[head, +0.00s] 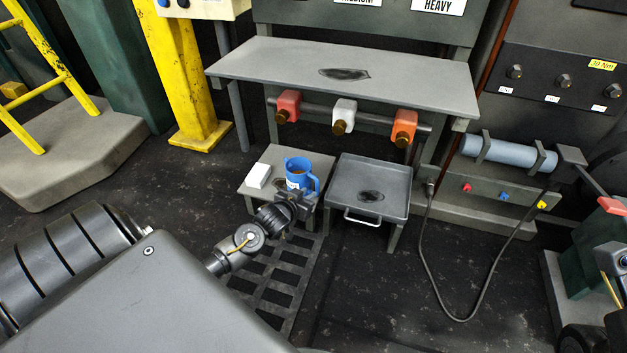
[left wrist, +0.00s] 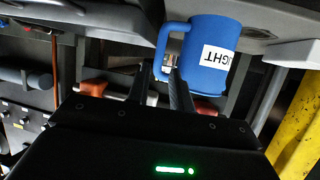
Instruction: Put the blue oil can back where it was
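The blue oil can (head: 296,173) looks like a mug with a side handle and stands upright at the right part of a low grey stand (head: 254,186). In the left wrist view the can (left wrist: 208,52) appears upside down, with a white label reading LIGHT. My left gripper (head: 304,196) is at the can's near right side, by the handle. In the left wrist view its two fingers (left wrist: 163,82) lie either side of the handle; whether they press on it is unclear. Whether the can rests on the stand or hovers just above is unclear. My right gripper is not clearly visible.
A white block (head: 258,175) lies left of the can. A grey tray table (head: 345,171) with a dark stain stands to the right. A bench (head: 400,78) with a rail of red, white and orange taps overhangs behind. A grate (head: 272,282) lies in front.

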